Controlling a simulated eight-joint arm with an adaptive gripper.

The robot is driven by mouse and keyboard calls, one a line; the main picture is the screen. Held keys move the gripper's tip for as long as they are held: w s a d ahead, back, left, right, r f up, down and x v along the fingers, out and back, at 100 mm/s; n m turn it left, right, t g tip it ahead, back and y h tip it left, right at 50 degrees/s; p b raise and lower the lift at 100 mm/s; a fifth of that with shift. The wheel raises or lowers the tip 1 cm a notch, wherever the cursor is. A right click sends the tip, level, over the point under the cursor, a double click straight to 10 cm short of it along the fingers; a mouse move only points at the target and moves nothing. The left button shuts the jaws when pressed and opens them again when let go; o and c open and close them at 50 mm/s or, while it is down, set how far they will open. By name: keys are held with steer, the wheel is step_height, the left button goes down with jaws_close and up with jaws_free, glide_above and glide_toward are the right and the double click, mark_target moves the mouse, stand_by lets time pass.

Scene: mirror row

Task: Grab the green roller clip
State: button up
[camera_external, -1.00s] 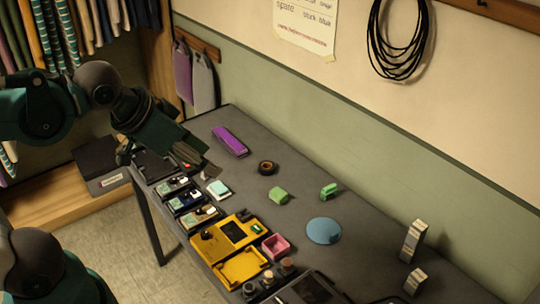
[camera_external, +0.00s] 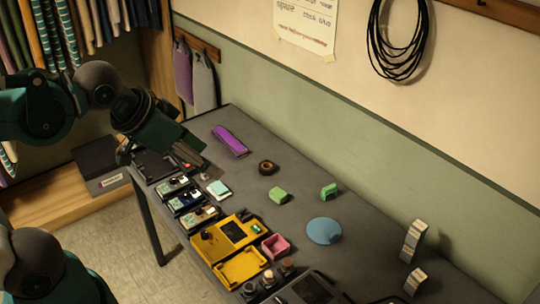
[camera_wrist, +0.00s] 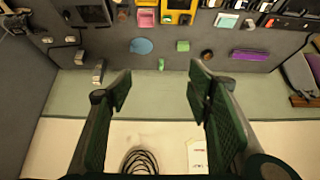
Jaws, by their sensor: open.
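Two small green things lie on the grey table. The one nearer the wall (camera_external: 329,191) has a notched, clip-like shape and looks like the green roller clip; it also shows in the wrist view (camera_wrist: 161,64), between my fingers but well beyond them. My gripper (camera_wrist: 159,80) is open and empty. In the external view it is above the table's far-left end, away from both green things.
A blue disc (camera_external: 323,231), a dark tape roll (camera_external: 267,167) and a purple stapler-like thing (camera_external: 230,141) lie around the green things. A yellow device (camera_external: 231,233), a pink box (camera_external: 275,246) and several small devices line the front edge. Two upright grey-white blocks (camera_external: 413,241) stand at right.

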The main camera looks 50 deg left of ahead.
steer(key=shift+w+r, duration=0.1)
steer(key=shift+w, duration=0.05)
steer(key=m+g, duration=0.7)
steer(key=m, duration=1.2)
glide_above(330, 187)
step_height(330, 187, down, 27)
steer(key=shift+f+b, duration=0.15)
steer(key=shift+b, duration=0.3)
steer(key=shift+w+f, duration=0.15)
steer(key=shift+f, duration=0.55)
steer(key=shift+f, duration=1.25)
